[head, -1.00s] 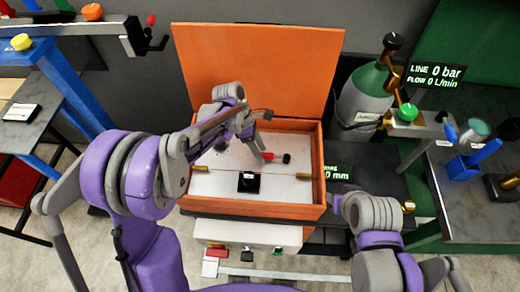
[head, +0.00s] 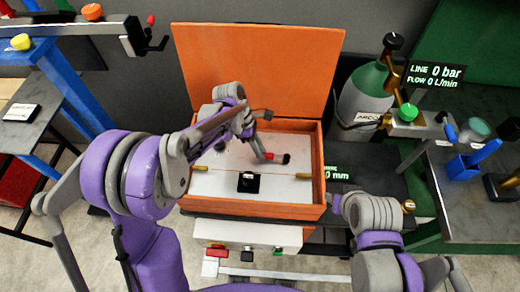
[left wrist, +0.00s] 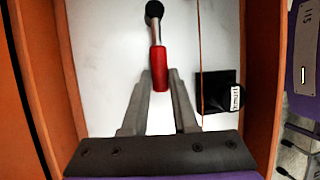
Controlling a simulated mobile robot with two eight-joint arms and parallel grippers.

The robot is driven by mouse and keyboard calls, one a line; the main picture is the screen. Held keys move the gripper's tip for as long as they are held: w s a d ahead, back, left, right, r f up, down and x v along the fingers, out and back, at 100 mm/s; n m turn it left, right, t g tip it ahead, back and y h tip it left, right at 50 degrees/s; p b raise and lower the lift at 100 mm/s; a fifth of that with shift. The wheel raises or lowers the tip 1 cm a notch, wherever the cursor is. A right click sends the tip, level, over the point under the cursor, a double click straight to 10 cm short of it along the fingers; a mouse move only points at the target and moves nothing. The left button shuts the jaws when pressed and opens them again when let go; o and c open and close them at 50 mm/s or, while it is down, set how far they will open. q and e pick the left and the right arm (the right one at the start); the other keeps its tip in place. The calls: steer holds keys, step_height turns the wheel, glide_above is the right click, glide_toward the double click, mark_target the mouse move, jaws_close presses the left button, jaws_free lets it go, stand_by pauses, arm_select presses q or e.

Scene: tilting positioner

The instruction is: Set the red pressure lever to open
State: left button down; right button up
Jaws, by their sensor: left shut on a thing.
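The red pressure lever (head: 272,156) lies over the white floor of an open orange box (head: 262,208), with a grey stem and a black knob (head: 286,158) at its right end. In the left wrist view the red lever (left wrist: 160,68) stands between the fingers, with the knob at the top. My left gripper (head: 264,155) reaches into the box from above. In the left wrist view its fingers (left wrist: 160,78) are shut on the red part of the lever.
The box's orange lid (head: 258,65) stands raised at the back. A black block (head: 248,182) with a small label sits in the box near a thin red line. A green and grey gas cylinder (head: 362,100) stands to the right, beside a display (head: 436,75) reading 0 bar.

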stand_by(0.9)
arm_select(q)
steer(key=shift+w+d+f+m+g+y+b, duration=0.1)
steer(key=shift+w+m+g+b, duration=0.1)
steer(key=shift+w+m, duration=0.2)
steer(key=shift+w+d+m+g+y+b, duration=0.1)
steer(key=shift+w+m+b, duration=0.1)
steer(key=shift+w+m, duration=0.15)
steer(key=shift+w+d+f+m+g+y+b, duration=0.1)
steer(key=shift+w+m+b, duration=0.15)
steer(key=shift+m, duration=0.2)
steer(key=shift+w+d+r+m+g+y, duration=0.15)
steer(key=shift+w+m+g+y, duration=0.15)
steer(key=shift+w+m, duration=0.45)
steer(key=shift+m, duration=0.45)
arm_select(e)
steer(key=shift+s+f, duration=0.25)
steer(key=shift+f, duration=0.35)
steer(key=shift+s+f, duration=0.25)
steer(key=shift+f, duration=0.35)
arm_select(q)
steer(key=c, duration=0.7)
jaws_free()
steer(key=shift+r, duration=0.1)
